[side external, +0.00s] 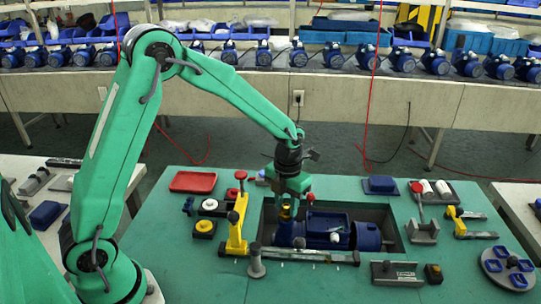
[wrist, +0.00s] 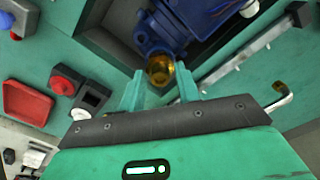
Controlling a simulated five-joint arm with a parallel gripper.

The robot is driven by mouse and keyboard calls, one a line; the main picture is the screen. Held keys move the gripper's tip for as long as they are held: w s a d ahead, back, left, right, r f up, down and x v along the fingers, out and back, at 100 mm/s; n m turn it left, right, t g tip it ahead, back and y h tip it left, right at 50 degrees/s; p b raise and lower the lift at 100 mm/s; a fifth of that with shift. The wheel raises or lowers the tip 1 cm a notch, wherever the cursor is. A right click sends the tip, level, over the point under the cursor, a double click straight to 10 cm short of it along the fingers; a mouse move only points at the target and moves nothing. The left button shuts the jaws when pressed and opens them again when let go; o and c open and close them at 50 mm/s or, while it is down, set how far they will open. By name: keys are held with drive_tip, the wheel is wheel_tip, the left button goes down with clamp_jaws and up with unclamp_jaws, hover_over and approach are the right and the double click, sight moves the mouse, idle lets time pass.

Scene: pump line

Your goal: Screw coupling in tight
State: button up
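The brass-coloured coupling (side external: 285,211) sits upright at the left end of the blue pump (side external: 330,230), above its port. How deep its thread sits cannot be seen. My gripper (side external: 291,206) points down over this end of the pump. In the wrist view, the coupling (wrist: 160,72) lies between the two green fingertips of my gripper (wrist: 161,74), which close in on both sides of it and appear to touch it. The pump (wrist: 172,25) extends beyond it. The pump lies in a dark recess of the green bench.
A yellow clamp (side external: 238,225) with a red knob stands close left of the pump. A metal rail (side external: 310,257) runs along the recess's front. Bench between is partly clear.

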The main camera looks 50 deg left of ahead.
drive_tip(key=shift+r, duration=2.25)
drive_tip(key=shift+n, duration=0.4)
drive_tip(key=n, duration=0.4)
drive_tip(key=shift+r, duration=0.2)
drive_tip(key=n, duration=0.5)
drive_tip(key=shift+r+n, duration=0.2)
drive_tip(key=shift+n, duration=0.1)
drive_tip(key=n, duration=0.5)
drive_tip(key=shift+r, duration=0.2)
drive_tip(key=n, duration=0.5)
drive_tip(key=shift+r+n, duration=0.15)
drive_tip(key=shift+n, duration=0.15)
drive_tip(key=n, duration=0.6)
drive_tip(key=shift+r, duration=0.25)
drive_tip(key=n, duration=0.7)
drive_tip(key=shift+r, duration=0.25)
